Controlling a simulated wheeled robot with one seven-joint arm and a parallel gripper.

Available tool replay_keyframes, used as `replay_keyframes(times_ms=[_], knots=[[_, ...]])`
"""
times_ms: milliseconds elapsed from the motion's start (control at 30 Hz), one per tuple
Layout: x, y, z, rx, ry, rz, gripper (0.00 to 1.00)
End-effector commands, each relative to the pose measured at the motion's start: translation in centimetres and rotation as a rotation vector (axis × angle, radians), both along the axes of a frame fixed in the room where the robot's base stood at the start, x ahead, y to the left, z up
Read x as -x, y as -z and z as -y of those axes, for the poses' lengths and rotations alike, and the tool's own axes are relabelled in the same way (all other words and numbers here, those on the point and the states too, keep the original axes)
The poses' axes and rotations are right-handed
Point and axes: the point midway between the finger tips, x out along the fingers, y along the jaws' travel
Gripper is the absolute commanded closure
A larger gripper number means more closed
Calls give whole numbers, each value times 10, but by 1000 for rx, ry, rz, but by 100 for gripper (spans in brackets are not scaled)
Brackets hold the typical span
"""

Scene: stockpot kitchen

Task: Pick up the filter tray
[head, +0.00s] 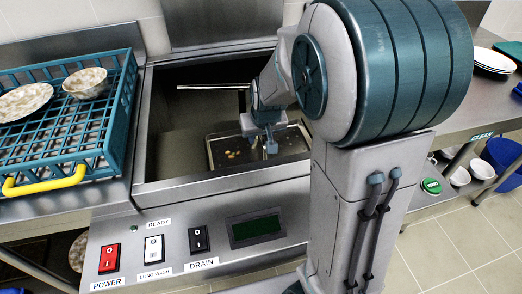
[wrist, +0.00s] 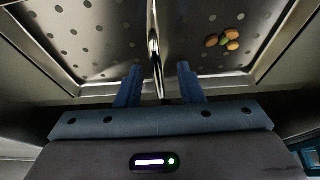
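The filter tray is a shallow metal tray with a perforated floor and a raised rim (head: 212,160), low inside the open tank. It also shows in the wrist view (wrist: 95,22), with a thin upright metal handle (wrist: 155,45) at its middle. My gripper (wrist: 160,80) is open, with one blue finger on each side of the handle and gaps between. In the head view my gripper (head: 268,146) reaches down over the tray.
The tank's steel walls (head: 160,125) surround the tray. A teal dish rack (head: 60,150) with dishes stands at the left. The front panel has POWER (head: 109,258), LONG WASH and DRAIN switches. White plates (head: 493,60) are on the right counter.

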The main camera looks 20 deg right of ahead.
Motion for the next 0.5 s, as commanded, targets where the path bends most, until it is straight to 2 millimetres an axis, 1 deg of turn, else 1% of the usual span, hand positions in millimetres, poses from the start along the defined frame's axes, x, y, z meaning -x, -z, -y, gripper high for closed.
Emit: replay_keyframes(times_ms=[33, 167, 267, 467, 500], knots=[[-3, 11, 3, 1, 4, -3, 66], [-9, 23, 2, 1, 1, -2, 66], [-11, 26, 2, 0, 1, 0, 66], [-11, 25, 2, 0, 0, 1, 66], [-11, 25, 2, 0, 0, 0, 77]])
